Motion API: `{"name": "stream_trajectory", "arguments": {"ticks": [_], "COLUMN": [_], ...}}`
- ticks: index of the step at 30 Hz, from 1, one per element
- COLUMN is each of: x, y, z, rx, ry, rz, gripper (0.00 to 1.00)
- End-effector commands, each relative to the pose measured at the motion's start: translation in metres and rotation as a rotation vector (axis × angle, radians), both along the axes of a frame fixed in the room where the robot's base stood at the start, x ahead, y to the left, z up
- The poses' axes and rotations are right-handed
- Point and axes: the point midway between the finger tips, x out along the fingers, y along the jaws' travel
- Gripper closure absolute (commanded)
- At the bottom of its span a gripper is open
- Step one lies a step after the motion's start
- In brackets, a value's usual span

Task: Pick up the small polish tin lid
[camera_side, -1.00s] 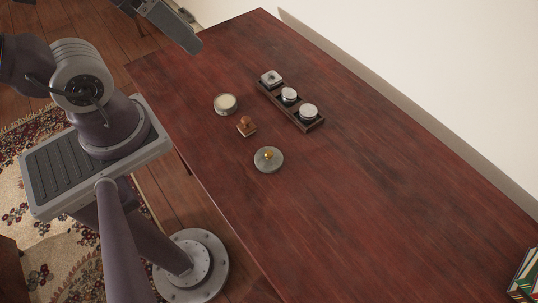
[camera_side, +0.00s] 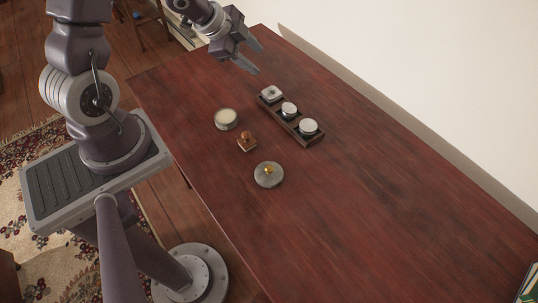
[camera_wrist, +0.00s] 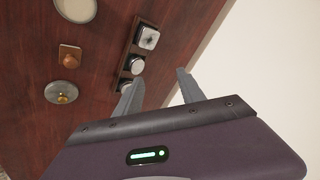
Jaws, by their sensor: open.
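An open round tin with cream-coloured contents (camera_side: 226,119) stands farther back. A dark rack (camera_side: 291,128) holds a square silver-topped piece (camera_side: 271,93) and two round silver-topped pieces (camera_side: 289,109) (camera_side: 308,127). I cannot tell which of these is the small polish tin lid. My gripper (camera_side: 259,60) is open and empty, above the table beyond the rack's square-piece end. Its fingers show in the wrist view (camera_wrist: 160,76).
A wooden stamp-like block with a round knob (camera_side: 246,142) sits between the open tin and the knobbed lid. A pale wall (camera_side: 420,60) runs along the table's right edge. Books (camera_side: 529,285) stand at the lower right. The table's right-hand middle is clear.

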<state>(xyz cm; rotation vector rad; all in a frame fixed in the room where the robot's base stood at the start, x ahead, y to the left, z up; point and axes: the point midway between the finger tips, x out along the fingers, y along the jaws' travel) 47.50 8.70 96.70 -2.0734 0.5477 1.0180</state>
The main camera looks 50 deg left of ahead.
Motion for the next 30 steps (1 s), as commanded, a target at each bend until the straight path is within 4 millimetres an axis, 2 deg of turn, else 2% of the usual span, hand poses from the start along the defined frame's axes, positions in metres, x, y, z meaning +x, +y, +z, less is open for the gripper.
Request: {"name": "stream_trajectory", "arguments": {"ticks": [1, 3, 4, 6, 9, 11, 13, 15, 18, 23, 30], "x": [-0.018, -0.051, -0.068, -0.107, -0.151, -0.163, -0.159, -0.146, -0.134, -0.121, -0.1], "y": [-0.008, -0.029, -0.04, -0.066, -0.101, -0.12, -0.135, -0.14, -0.143, -0.158, -0.19], "z": [-0.042, -0.087, -0.103, -0.127, -0.14, -0.143, -0.145, -0.147, -0.15, -0.159, -0.176], "rx": [-0.041, -0.122, -0.167, -0.287, -0.475, -0.59, -0.701, -0.767, -0.808, -0.812, -0.811], "ry": [0.054, 0.097, 0.108, 0.109, 0.065, 0.014, -0.059, -0.115, -0.154, -0.157, -0.157], "rz": [-0.113, -0.294, -0.367, -0.507, -0.605, -0.574, -0.458, -0.329, -0.23, -0.218, -0.22], "gripper": [0.53, 0.53, 0.53, 0.53, 0.53, 0.53, 0.53, 0.53, 0.53, 0.53, 0.53]}}
